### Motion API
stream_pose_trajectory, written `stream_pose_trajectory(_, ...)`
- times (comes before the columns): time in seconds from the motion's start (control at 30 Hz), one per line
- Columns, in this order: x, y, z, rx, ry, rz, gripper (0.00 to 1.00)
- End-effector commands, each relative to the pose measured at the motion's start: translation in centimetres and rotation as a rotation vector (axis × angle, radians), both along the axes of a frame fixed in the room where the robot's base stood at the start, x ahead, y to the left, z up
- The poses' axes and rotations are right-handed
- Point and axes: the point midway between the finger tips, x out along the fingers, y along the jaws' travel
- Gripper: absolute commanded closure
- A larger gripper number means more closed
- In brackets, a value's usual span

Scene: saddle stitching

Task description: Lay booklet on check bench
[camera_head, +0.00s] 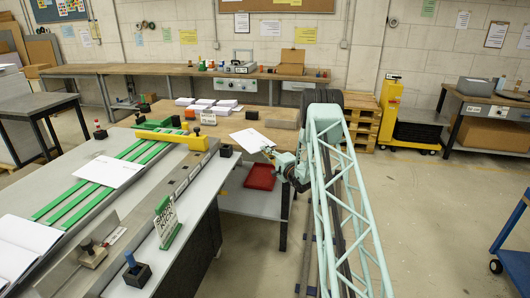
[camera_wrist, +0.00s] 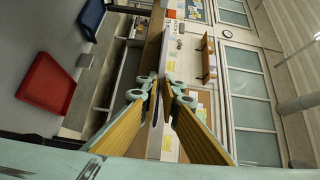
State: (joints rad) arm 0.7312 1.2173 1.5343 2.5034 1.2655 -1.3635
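My gripper (camera_head: 270,151) is closed on one edge of a white booklet (camera_head: 250,139) and holds it out flat in front of a wooden-topped bench (camera_head: 225,127). In the wrist view the gripper (camera_wrist: 165,88) has its yellow-padded fingers on either side of the booklet, which shows edge-on as a thin pale strip (camera_wrist: 156,108). I cannot tell for certain which surface is the check bench. The wooden-topped bench carries stacks of white booklets (camera_head: 201,104) and a grey block (camera_head: 281,119). Another booklet (camera_head: 109,171) lies on the green-railed machine at left.
A red tray (camera_head: 260,177) sits on a low grey surface below the held booklet; the red tray (camera_wrist: 48,84) and a blue tray (camera_wrist: 92,17) show in the wrist view.

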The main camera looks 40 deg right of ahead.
Motion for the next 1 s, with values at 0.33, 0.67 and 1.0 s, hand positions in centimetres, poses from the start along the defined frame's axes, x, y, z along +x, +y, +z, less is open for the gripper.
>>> stream_pose_trajectory(0.33, 0.0, 0.0, 0.0, 0.000, 0.000, 0.000, 0.81)
stream_pose_trajectory(0.67, 0.0, 0.0, 0.3, 0.000, 0.000, 0.000, 0.81)
stream_pose_trajectory(1.0, -3.3, 0.3, 0.3, 0.001, 0.002, -0.001, 0.81)
